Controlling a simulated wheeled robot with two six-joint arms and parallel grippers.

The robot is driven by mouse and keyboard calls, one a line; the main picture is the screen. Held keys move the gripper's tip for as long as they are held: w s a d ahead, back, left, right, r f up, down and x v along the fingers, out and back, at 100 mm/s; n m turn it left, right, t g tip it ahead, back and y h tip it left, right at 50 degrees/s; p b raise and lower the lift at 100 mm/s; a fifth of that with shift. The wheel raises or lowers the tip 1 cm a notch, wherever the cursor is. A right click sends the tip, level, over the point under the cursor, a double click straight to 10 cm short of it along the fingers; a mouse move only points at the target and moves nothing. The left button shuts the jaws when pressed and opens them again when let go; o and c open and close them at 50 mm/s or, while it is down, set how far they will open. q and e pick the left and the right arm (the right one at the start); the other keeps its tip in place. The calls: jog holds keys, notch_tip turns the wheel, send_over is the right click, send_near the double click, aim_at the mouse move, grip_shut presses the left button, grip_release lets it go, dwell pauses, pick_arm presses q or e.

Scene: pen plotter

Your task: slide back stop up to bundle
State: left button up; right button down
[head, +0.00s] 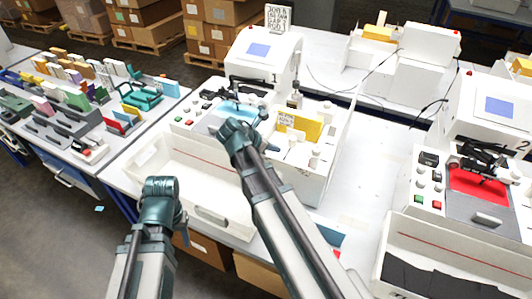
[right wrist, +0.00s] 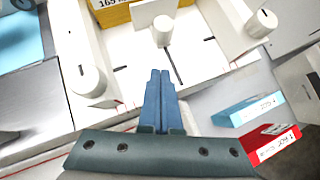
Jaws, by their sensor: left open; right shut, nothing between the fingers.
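A yellow bundle with a white label (head: 305,126) stands in the white feed tray of machine 1; its lower edge shows at the top of the right wrist view (right wrist: 115,14). I cannot tell for sure which is the back stop. My right gripper (right wrist: 160,76) is shut and empty over the tray, below the middle post in that picture. My left gripper (head: 161,186) is open, over the near white trough; its fingertips are hard to see.
The machine's blue bed (head: 226,118) lies left of the tray. An empty white trough (head: 196,180) runs along its front. Blue (right wrist: 250,108) and red (right wrist: 268,142) packs lie right of the tray.

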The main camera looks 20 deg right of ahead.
aim_at(289, 145)
jog(key=shift+w+d+p, duration=0.2)
jog(key=shift+d, duration=0.45)
jog(key=shift+w+d+p, duration=0.15)
jog(key=shift+d+p, duration=0.05)
jog(key=shift+d, duration=0.4)
jog(key=shift+w+d, duration=0.15)
jog(key=shift+d, duration=0.6)
jog(key=shift+w+d, duration=1.2)
jog(key=shift+d, duration=0.15)
